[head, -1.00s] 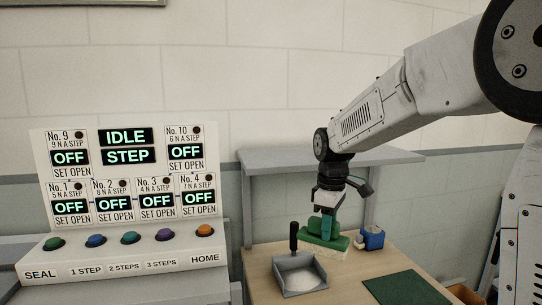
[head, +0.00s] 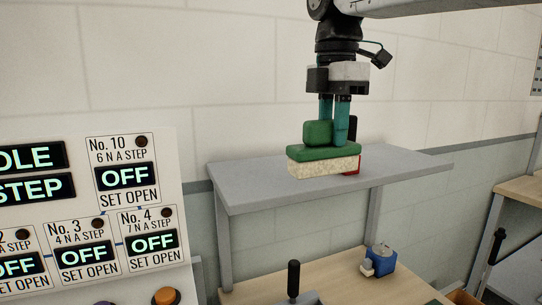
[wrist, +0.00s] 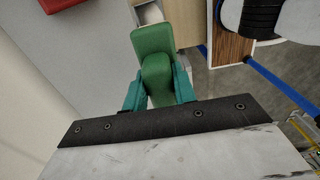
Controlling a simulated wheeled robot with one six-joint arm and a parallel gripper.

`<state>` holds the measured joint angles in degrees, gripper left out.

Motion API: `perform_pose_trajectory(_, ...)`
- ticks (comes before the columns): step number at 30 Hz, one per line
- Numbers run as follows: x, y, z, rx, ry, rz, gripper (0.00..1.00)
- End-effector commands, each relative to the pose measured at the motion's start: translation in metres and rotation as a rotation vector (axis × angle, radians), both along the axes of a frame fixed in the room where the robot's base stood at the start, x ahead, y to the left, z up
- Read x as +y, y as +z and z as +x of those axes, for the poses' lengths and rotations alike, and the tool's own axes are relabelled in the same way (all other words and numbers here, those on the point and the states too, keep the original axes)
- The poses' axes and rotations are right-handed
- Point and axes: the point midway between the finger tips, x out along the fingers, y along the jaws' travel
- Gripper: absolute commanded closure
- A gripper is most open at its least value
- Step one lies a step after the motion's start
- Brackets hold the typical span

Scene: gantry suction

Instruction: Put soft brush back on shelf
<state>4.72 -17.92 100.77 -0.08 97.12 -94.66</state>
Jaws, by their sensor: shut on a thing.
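The soft brush (head: 325,164) has a green back and block grip and cream bristles. My gripper (head: 335,118) points down, its teal fingers shut on the brush's green grip. The brush is level, bristles down, at the height of the grey shelf (head: 250,184), in front of or over it in the head view. I cannot tell whether it touches the shelf. In the wrist view the brush's green back (wrist: 153,45) sits between the fingers (wrist: 158,92), and its bristles are hidden.
A red thing (head: 354,164) with a dark upright handle is partly hidden behind the brush. The shelf is clear to its left and right. Below are the wooden bench (head: 400,284), a blue-and-white item (head: 380,260) and a black-handled pan (head: 293,280). The control panel (head: 85,220) stands left.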

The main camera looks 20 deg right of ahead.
Motion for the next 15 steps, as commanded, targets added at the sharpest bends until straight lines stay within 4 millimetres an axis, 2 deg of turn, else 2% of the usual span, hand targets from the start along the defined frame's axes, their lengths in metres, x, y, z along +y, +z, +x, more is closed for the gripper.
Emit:
perform_pose_trajectory(1, 0.006, -0.002, 0.014, 0.004, 0.006, 0.000, 1.00)
perform_pose_trajectory(9, 0.033, -0.010, 0.083, 0.003, 0.005, 0.000, 1.00)
perform_pose_trajectory(15, 0.046, -0.013, 0.119, 0.002, 0.003, 0.000, 1.00)
